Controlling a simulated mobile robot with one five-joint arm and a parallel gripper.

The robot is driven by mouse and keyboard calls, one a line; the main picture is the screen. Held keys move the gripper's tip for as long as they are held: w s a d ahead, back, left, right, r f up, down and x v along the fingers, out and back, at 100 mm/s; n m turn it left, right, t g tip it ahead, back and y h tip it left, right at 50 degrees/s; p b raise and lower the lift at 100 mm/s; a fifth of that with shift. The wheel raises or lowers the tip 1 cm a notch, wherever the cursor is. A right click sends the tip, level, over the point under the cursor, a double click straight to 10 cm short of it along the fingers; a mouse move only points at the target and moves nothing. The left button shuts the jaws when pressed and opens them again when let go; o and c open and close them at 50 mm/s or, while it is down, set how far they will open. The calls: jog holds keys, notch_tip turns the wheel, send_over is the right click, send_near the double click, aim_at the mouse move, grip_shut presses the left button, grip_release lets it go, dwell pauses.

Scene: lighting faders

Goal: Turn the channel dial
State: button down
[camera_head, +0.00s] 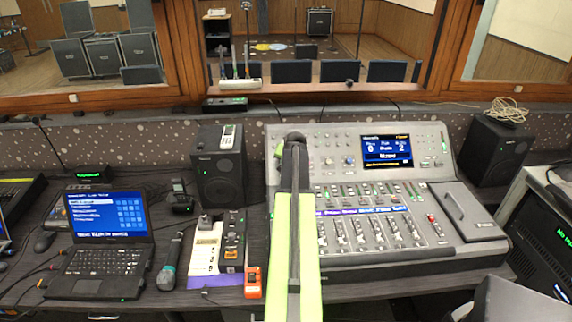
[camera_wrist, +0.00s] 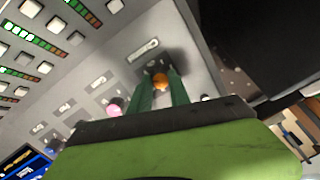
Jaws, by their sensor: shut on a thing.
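The mixing console (camera_head: 435,165) stands on the desk, its sloped panel facing me. In the wrist view, a small orange dial (camera_wrist: 161,81) sits on the grey panel between the two dark green fingers of my gripper (camera_wrist: 160,90). The fingers are shut on this dial. In the head view my gripper (camera_head: 294,142) is at the upper left of the console, and my arm hides the dial there. A pink dial (camera_wrist: 114,107) is to the left of my fingers in the wrist view.
More dials, such as a blue one (camera_head: 349,161), and a lit screen (camera_head: 387,150) are right of my gripper. Faders (camera_head: 375,232) fill the lower panel. A speaker (camera_head: 219,165) stands close on the left. A laptop (camera_head: 105,235) and microphone (camera_head: 170,262) lie farther left.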

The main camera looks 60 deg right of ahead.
jog(key=shift+s+m, duration=0.2)
jog(key=shift+m, duration=1.3)
jog(key=c, duration=1.2)
grip_release()
jog(key=shift+d+f, duration=0.1)
jog(key=shift+d, duration=0.05)
jog(key=shift+w, duration=0.1)
